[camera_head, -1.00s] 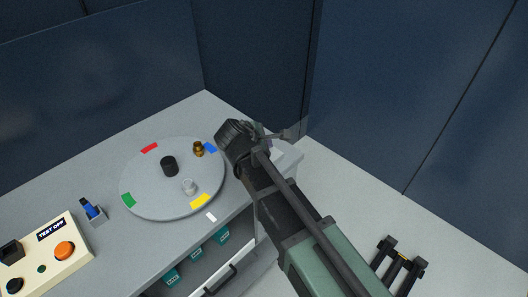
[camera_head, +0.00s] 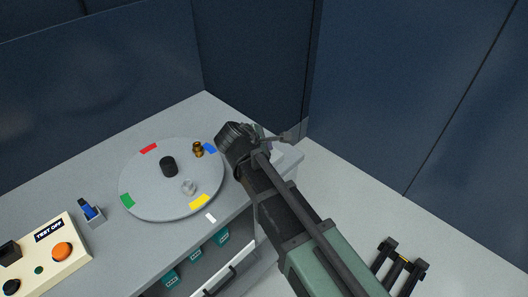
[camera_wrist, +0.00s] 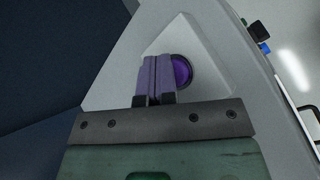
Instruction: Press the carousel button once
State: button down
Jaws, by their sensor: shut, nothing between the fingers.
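The carousel button is a round purple button (camera_wrist: 182,71) in a dark ring, set in a pale triangular face in the wrist view. My gripper (camera_wrist: 156,62) is shut and empty, its two fingers pressed together. The fingers lie just left of the button in that view and cover its left edge. Whether they touch it cannot be told. In the head view my arm hides the button at the counter's right end. The carousel (camera_head: 150,190) is a grey disc with red, blue, yellow and green marks. A brass part (camera_head: 198,150) and a clear part (camera_head: 188,187) stand on it.
A cream control box (camera_head: 65,270) with an orange button and a "TEST OFF" label sits at the lower left. A small holder with a blue item (camera_head: 88,208) stands beside the carousel. Below is an open shelf with teal boxes (camera_head: 222,237). Dark blue walls enclose the back.

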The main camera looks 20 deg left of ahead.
jog(key=shift+r, duration=0.1)
dwell(0.3)
jog(key=shift+r+p, duration=0.8)
jog(key=shift+p, duration=0.15)
notch_tip(320, 180, up, 5)
jog(key=p, duration=0.5)
jog(key=shift+r, duration=0.1)
